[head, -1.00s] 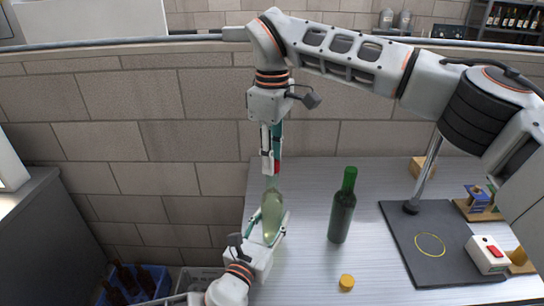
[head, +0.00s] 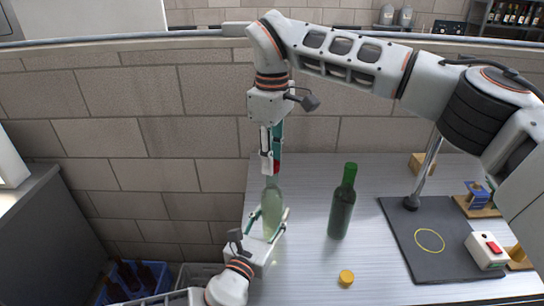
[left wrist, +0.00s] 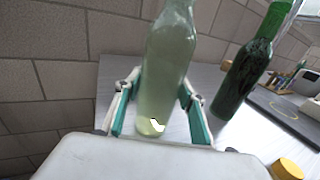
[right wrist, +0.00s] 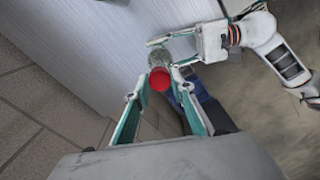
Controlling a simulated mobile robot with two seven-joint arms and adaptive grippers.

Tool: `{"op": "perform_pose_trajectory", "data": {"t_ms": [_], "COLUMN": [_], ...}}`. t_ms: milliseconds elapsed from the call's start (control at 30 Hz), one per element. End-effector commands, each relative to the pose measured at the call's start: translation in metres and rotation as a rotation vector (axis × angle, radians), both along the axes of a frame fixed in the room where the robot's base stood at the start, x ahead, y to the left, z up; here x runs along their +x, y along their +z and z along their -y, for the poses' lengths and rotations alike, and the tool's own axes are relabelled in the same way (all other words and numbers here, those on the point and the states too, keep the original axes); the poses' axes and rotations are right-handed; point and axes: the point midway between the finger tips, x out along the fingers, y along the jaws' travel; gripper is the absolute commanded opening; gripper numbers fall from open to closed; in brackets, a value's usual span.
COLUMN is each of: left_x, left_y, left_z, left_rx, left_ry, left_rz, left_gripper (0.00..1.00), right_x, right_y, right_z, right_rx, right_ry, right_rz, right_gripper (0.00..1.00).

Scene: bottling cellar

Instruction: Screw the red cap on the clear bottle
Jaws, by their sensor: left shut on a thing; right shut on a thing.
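The clear bottle (head: 272,212), pale green and see-through, stands about upright in my left gripper (head: 270,220), which is shut around its body. It also shows between the fingers in the left wrist view (left wrist: 165,75). My right gripper (head: 271,168) points down above the bottle and is shut on the red cap (head: 276,168). In the right wrist view the red cap (right wrist: 160,79) sits between the fingertips, with the bottle (right wrist: 158,57) behind it. The neck top is just under the cap; I cannot tell whether they touch.
A dark green bottle (head: 343,205) stands to the right on the metal table (head: 305,255). A yellow cap (head: 346,278) lies near the front. A dark mat (head: 430,265) with a yellow ring and a white box with a red button (head: 486,250) are further right.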

Motion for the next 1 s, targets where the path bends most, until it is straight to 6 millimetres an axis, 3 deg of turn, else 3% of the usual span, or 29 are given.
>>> {"op": "perform_pose_trajectory", "data": {"t_ms": [333, 500, 967, 1000], "left_x": [0.0001, 0.0002, 0.0002, 0.0002], "left_y": [-0.0005, -0.0005, -0.0005, -0.0005], "left_z": [-0.0005, -0.0004, -0.0004, -0.0004], "left_rx": [0.001, 0.001, 0.001, 0.001], "left_ry": [0.001, 0.001, 0.001, 0.001], "left_rz": [-0.001, -0.001, -0.001, -0.001], "left_gripper": [0.0, 0.0, 0.0, 0.0], "right_x": [-0.001, -0.0009, 0.0, 0.0], "right_y": [-0.0019, -0.0012, -0.0006, -0.0006], "right_z": [-0.0012, -0.0015, 0.0004, 0.0004], "right_rx": [-0.001, -0.001, -0.001, -0.001], "right_ry": [-0.544, -0.722, -0.819, -0.818], "right_rz": [-0.003, -0.002, -0.002, -0.002], "right_gripper": [0.17, 0.17, 0.17, 0.26]}}
